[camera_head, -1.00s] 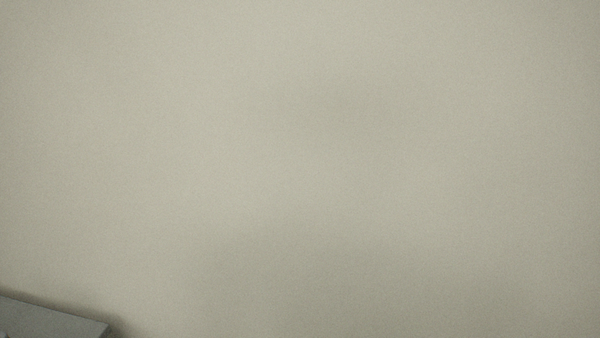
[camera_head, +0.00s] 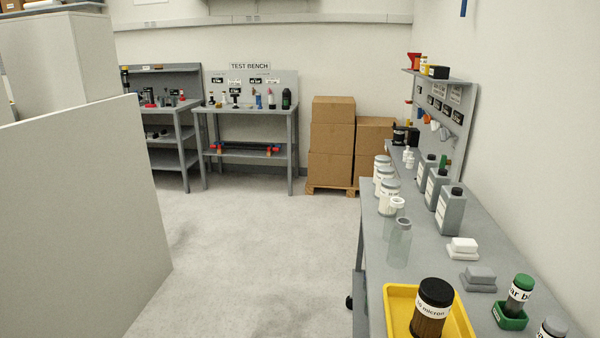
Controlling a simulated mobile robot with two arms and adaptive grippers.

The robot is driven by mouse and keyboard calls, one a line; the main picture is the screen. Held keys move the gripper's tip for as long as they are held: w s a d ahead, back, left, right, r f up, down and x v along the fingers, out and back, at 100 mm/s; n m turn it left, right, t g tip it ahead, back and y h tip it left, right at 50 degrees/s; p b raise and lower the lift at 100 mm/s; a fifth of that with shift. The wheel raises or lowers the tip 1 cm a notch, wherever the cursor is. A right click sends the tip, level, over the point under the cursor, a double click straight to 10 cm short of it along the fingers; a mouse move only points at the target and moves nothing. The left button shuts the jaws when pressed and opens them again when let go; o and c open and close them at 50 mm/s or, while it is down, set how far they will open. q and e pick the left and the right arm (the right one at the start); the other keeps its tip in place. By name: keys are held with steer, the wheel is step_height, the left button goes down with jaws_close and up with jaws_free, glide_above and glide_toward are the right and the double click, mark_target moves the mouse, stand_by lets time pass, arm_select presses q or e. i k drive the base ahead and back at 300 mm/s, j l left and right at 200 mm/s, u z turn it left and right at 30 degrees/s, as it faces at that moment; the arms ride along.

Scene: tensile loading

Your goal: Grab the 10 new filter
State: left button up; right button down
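A dark cylinder (camera_head: 432,308) with a black cap stands upright in a yellow tray (camera_head: 396,297) at the lower right, on the near end of the right-hand bench. Its white label reads "micron"; the number before it is not clear enough to read. I cannot tell whether it is the new 10 filter. Neither of my grippers is in view.
The grey bench (camera_head: 372,232) along the right wall also holds a green-capped container (camera_head: 520,290) in a green holder, white and grey blocks, glass jars and grey bottles. Boxes (camera_head: 331,140) and a test bench (camera_head: 250,110) stand at the back. A partition (camera_head: 75,220) fills the left; floor between is clear.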

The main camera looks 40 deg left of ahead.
mark_target(390, 186)
steer(key=j+u, duration=0.15)
steer(key=u, duration=0.3)
steer(key=j+u, duration=0.1)
steer(key=u, duration=0.35)
steer(key=j+u, duration=0.1)
steer(key=u, duration=0.4)
steer(key=i+u, duration=0.15)
steer(key=u, duration=0.3)
steer(key=i+j+u, duration=0.25)
steer(key=i+u, duration=0.25)
steer(key=i, duration=0.25)
steer(key=i+l+z, duration=0.1)
steer(key=i+z, duration=0.25)
steer(key=i, duration=0.45)
steer(key=i+j+z, duration=0.15)
steer(key=i+z, duration=0.2)
steer(key=i, duration=0.4)
steer(key=i+z, duration=0.25)
steer(key=i, duration=0.45)
steer(key=i+j+z, duration=0.1)
steer(key=i+z, duration=0.2)
steer(key=i, duration=0.4)
steer(key=i+z, duration=0.2)
steer(key=z, duration=0.25)
steer(key=i+j+z, duration=0.15)
steer(key=z, duration=0.3)
steer(key=i+j+z, duration=0.2)
steer(key=z, duration=0.2)
